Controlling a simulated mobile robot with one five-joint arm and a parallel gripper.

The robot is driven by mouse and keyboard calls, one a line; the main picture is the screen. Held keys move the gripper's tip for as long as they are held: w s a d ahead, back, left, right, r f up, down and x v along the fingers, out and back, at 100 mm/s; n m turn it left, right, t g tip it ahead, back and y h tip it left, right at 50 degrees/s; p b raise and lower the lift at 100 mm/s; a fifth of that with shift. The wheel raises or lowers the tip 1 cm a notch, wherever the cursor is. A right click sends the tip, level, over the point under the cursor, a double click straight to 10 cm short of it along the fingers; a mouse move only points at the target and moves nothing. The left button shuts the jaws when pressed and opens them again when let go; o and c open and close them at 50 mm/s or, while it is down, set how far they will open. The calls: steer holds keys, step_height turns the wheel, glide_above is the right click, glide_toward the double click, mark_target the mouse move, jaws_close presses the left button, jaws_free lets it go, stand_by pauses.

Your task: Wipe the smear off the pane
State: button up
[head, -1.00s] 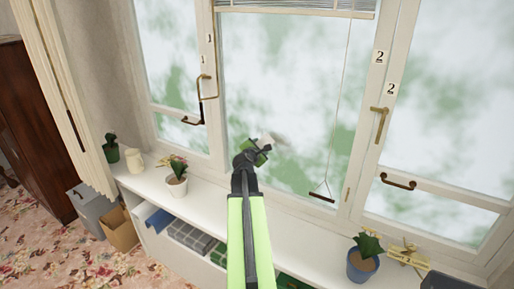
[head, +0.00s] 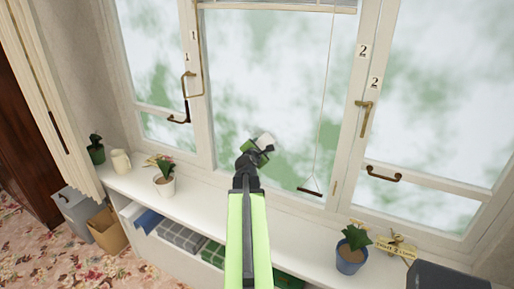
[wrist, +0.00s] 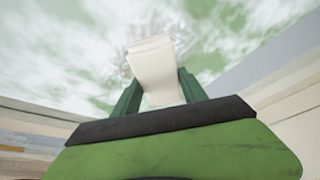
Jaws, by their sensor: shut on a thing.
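The middle window pane (head: 265,80) is large, with a cloudy white and green view behind it. My gripper (head: 257,147) is in front of its lower part, shut on a small white block (head: 265,140), perhaps a sponge. In the wrist view the pale block (wrist: 154,70) stands between the two green fingers, its far end at or close to the glass. I cannot tell whether it touches. A faint greyish patch, likely the smear (wrist: 122,68), shows beside the block in the wrist view. In the head view the block and gripper hide that spot.
A white sill (head: 205,205) runs below the window. On it stand a potted plant (head: 165,184), a cream jug (head: 121,162) and a blue pot (head: 351,258). Brass handles (head: 366,118) stick out from the frames.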

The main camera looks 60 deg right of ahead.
steer(key=shift+s, duration=3.4)
steer(key=shift+r+p, duration=1.05)
steer(key=shift+w+a+f, duration=0.1)
steer(key=shift+w, duration=3.45)
steer(key=shift+w, duration=0.1)
steer(key=shift+w+d, duration=0.2)
steer(key=shift+w, duration=1.4)
steer(key=shift+w, duration=0.1)
